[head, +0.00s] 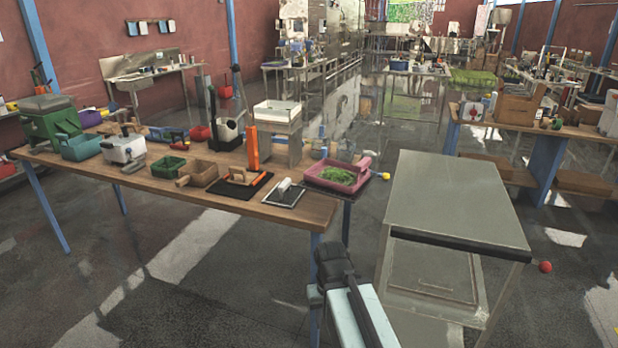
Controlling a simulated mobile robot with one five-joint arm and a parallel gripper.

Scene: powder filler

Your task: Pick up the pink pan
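The pink pan (329,187) is at the right end of the long wooden table (225,199). It is a shallow rectangular tray with green leafy-looking contents (336,176). A pink block-like part stands at its right side, with a small yellow-and-blue piece beside it. My arm comes up from the bottom of the picture, and its dark end, my gripper (335,262), is below the pan in the picture and apart from it. The fingers are not clear enough to tell open from shut, and I see nothing held.
A grey metal cart (455,195) stands just right of the pan. A framed board (284,193) and an orange upright piece (252,148) are left of it. Bins and tools crowd the table's left. Open floor lies in front of the table.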

